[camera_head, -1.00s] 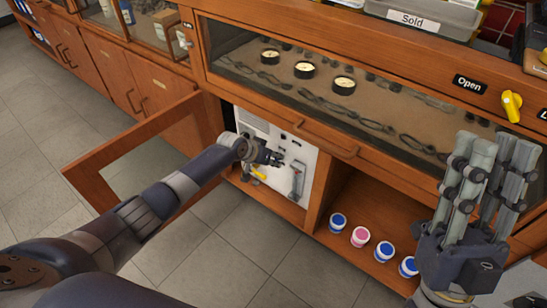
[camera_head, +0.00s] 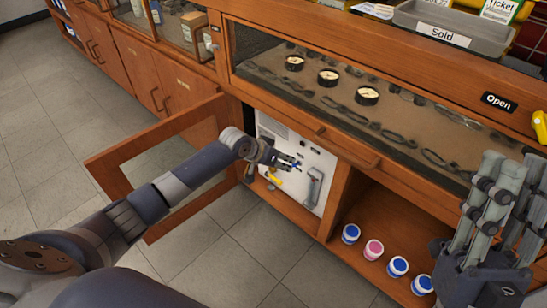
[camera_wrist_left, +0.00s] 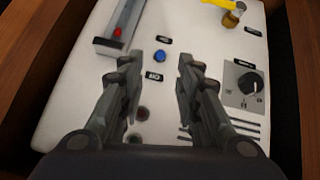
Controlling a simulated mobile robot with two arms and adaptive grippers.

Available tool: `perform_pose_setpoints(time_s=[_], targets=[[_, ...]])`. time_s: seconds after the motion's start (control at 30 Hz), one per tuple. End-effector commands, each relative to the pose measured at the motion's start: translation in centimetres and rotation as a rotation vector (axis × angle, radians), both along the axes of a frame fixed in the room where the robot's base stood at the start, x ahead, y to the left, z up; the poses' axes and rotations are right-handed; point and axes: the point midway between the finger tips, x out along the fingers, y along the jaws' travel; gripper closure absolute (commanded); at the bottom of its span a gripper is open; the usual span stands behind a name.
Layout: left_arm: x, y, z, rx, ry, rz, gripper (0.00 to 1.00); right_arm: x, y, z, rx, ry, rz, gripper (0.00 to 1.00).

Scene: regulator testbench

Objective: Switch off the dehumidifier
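The dehumidifier's white panel (camera_head: 270,125) stands in the open cabinet bay in the head view. In the left wrist view the panel (camera_wrist_left: 75,95) fills most of the picture. It bears a blue button (camera_wrist_left: 160,56) with small black labels near it, a black knob (camera_wrist_left: 250,83) at the right and two small dark round spots low down. My left gripper (camera_head: 292,163) is in front of the panel. In the left wrist view it (camera_wrist_left: 159,62) is open and empty, its fingertips either side of the blue button. My right gripper (camera_head: 503,170) is raised at the right, open and empty.
The wooden cabinet door (camera_head: 105,165) hangs open left of my left arm. The panel also bears a grey handle-like part (camera_head: 314,187) and a yellow handle (camera_wrist_left: 223,4). Blue-lidded and pink-lidded jars (camera_head: 373,249) stand on the shelf at the right. Floor in front is clear.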

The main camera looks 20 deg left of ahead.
Motion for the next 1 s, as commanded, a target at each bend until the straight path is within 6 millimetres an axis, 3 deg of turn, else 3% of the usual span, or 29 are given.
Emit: perform_pose_setpoints(time_s=[0.2,0.4,1.0], targets=[[-1.9,1.1,2.4,0.002,0.000,0.001,0.69,0.0,0.0,0.0,0.000,-0.001,0.000,0.71],[-2.9,1.5,3.6,0.002,0.001,0.000,0.69,0.0,0.0,0.0,0.000,-0.001,0.000,0.71],[-3.2,1.5,3.8,0.001,0.003,-0.001,0.69,0.0,0.0,0.0,0.000,0.000,0.000,0.71]])
